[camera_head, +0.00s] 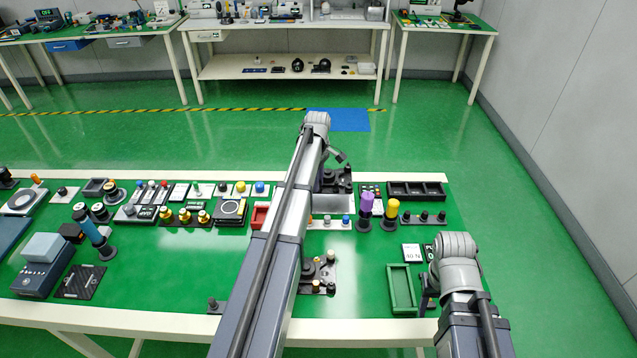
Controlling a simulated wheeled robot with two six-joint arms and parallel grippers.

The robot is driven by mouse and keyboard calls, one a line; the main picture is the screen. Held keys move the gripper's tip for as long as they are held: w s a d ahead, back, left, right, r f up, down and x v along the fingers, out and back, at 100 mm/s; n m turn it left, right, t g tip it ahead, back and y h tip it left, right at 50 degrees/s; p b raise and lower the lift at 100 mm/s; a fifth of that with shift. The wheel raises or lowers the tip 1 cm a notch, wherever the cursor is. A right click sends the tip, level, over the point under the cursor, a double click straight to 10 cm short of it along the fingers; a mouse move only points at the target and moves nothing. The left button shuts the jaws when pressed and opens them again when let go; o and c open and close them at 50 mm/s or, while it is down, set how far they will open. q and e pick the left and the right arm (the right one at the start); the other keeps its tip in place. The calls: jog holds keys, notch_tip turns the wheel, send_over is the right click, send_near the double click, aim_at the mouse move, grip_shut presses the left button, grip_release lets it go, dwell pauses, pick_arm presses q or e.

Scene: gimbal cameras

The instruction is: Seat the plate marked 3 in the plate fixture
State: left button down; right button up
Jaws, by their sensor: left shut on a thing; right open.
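My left arm reaches across the middle of the bench. Its gripper (337,156) is mostly hidden behind the wrist, near the bench's far edge. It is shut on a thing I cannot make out. My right gripper (428,290) is open, partly hidden by its wrist, low beside a green tray (403,290). A grey plate with small posts (321,274) lies right of my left forearm; I cannot tell whether it is the plate fixture. A light grey panel (335,204) shows beyond it. I cannot read a mark 3 on any plate.
Purple (366,203) and yellow (391,209) capped posts stand right of my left arm. A black compartment tray (416,190) is at the far right edge. Several small parts crowd the back. A blue box (42,267) stands left. Green surface (180,270) left of my arm is clear.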

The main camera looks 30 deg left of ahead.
pick_arm(q)
notch_tip(320, 180, down, 6)
jog(key=b, duration=0.5)
jog(key=shift+b, duration=0.4)
pick_arm(e)
notch_tip(320, 180, down, 6)
jog(key=shift+r, duration=0.1)
pick_arm(q)
jog(key=shift+f+b, duration=1.05)
jog(key=shift+b, duration=0.1)
pick_arm(e)
jog(key=shift+f, duration=1.15)
pick_arm(q)
jog(key=c, duration=0.7)
grip_release()
pick_arm(e)
jog(key=shift+r, duration=0.1)
pick_arm(q)
jog(key=shift+r, duration=0.2)
pick_arm(e)
jog(key=shift+r, duration=0.1)
pick_arm(q)
notch_tip(320, 180, up, 8)
jog(key=p, duration=0.8)
jog(key=shift+f, duration=0.15)
pick_arm(e)
notch_tip(320, 180, up, 8)
jog(key=shift+f, duration=0.2)
pick_arm(q)
jog(key=shift+f, duration=0.1)
